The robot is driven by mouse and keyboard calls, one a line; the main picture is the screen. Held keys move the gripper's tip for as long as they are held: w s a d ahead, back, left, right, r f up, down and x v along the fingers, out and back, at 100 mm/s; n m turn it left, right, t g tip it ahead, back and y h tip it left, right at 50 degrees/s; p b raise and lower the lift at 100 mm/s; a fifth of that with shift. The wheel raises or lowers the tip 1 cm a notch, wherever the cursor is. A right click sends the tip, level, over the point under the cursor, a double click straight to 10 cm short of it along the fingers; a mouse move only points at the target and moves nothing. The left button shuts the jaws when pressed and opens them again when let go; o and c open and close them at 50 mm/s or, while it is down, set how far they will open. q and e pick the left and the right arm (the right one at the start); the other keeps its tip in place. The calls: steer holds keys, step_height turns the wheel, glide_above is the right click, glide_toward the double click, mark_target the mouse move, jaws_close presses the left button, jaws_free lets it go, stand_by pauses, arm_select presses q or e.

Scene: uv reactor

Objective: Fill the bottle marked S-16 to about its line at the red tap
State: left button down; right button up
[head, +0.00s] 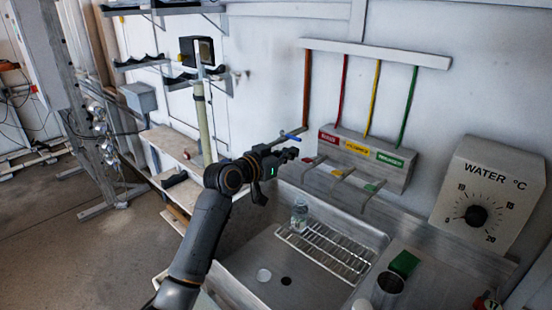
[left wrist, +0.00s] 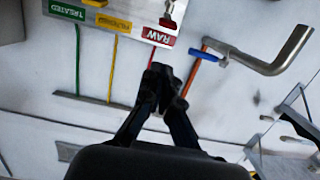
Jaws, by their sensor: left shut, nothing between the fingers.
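A small clear bottle (head: 299,215) stands upright in the sink at the left end of the wire rack; its marking is too small to read. The red tap (head: 312,162) is on the panel under the red label, left of the yellow and green taps. In the left wrist view the red tap (left wrist: 167,22) shows beside the RAW label. My left gripper (head: 291,153) is shut and empty, in the air to the left of the red tap. Its fingers (left wrist: 157,82) show below the RAW label in the left wrist view. My right gripper is not in view.
The steel sink (head: 245,262) holds a wire rack (head: 330,250) and a white round disc (head: 263,275). A pipe with a blue handle (left wrist: 222,57) is close to my left gripper.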

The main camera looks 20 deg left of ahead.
arm_select(q)
steer(key=b+v, duration=0.1)
steer(key=v, duration=0.4)
steer(key=shift+d+r, duration=0.15)
steer(key=shift+w, duration=0.1)
stand_by(0.5)
